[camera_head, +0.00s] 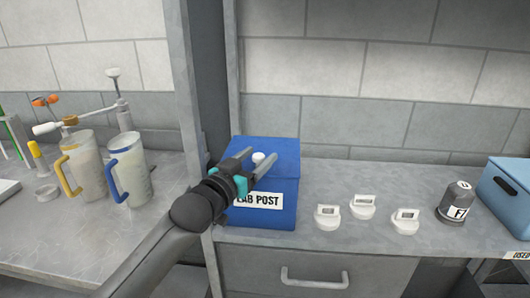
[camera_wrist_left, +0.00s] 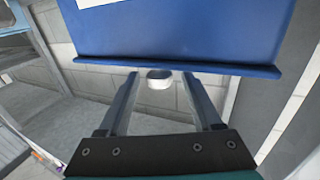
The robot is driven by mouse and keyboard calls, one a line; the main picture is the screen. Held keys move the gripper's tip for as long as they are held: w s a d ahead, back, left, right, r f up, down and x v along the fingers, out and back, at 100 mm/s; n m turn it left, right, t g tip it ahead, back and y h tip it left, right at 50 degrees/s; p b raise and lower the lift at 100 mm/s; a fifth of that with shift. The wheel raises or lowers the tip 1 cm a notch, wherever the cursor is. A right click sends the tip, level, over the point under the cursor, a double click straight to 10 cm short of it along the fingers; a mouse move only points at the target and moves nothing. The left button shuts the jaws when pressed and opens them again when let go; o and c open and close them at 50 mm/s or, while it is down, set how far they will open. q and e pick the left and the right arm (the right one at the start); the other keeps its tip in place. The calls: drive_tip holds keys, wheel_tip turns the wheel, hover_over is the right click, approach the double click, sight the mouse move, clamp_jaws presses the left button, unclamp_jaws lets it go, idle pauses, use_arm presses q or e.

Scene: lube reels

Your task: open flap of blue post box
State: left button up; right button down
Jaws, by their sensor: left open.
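The blue post box (camera_head: 282,205) stands on the grey counter, with a white "LAB POST" label on its front. Its flap (camera_head: 285,147) on top looks closed. A small white knob (camera_head: 258,157) sits at the flap. My left gripper (camera_head: 262,153) is open, its two fingers reaching over the box top on either side of the knob. In the left wrist view the knob (camera_wrist_left: 159,80) shows between the spread fingers, with the blue box (camera_wrist_left: 185,35) filling the top. Whether a finger touches the knob cannot be told. My right gripper is out of view.
White labelled pieces (camera_head: 327,217), a dark labelled canister (camera_head: 456,201) and a blue bin (camera_head: 505,190) stand to the right. A grey post (camera_head: 190,80) rises left of the box. Jugs (camera_head: 130,170) stand farther left. Counter behind the white pieces is clear.

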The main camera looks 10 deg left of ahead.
sight(265, 150)
use_arm(q)
drive_tip(key=shift+x, duration=1.9)
drive_tip(key=shift+c, duration=0.2)
clamp_jaws()
